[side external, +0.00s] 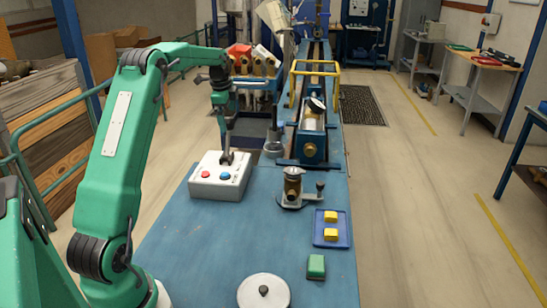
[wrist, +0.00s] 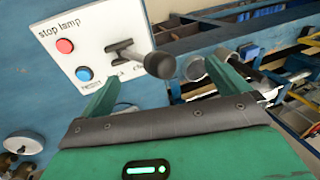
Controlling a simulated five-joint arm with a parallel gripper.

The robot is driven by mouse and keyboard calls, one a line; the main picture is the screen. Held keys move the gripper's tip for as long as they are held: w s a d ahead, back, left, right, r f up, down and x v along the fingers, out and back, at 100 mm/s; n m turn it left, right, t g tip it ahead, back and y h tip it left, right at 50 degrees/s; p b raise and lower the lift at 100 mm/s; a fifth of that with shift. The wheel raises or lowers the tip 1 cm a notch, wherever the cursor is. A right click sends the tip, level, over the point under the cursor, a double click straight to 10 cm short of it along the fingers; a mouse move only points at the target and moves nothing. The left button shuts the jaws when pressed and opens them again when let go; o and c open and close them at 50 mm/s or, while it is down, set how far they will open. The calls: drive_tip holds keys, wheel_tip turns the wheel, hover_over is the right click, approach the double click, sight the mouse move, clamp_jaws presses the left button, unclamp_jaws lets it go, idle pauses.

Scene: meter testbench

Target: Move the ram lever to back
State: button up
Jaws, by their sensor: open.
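The ram lever (wrist: 130,50) is a metal stick with a dark round knob (wrist: 158,65), set in a slot on a white control box (wrist: 100,30). In the wrist view it leans to the right of the picture. The box also shows in the side view (side external: 207,188), on the blue bench, with a red button (side external: 205,173) and a blue button (side external: 225,176). My gripper (wrist: 163,68) is open, and the knob appears between its two green fingertips, with no clear contact. In the side view my gripper (side external: 227,128) points down above the box.
A metal cup (side external: 273,143) and a blue press rig (side external: 310,140) stand behind and right of the box. A metal fixture (side external: 293,188), a blue tray (side external: 320,240) with yellow blocks, a green block (side external: 316,266) and a white disc (side external: 263,290) are nearer. The bench's front left is clear.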

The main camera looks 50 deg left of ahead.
drive_tip(key=shift+x, duration=1.15)
idle(0.9)
drive_tip(key=c, duration=1.7)
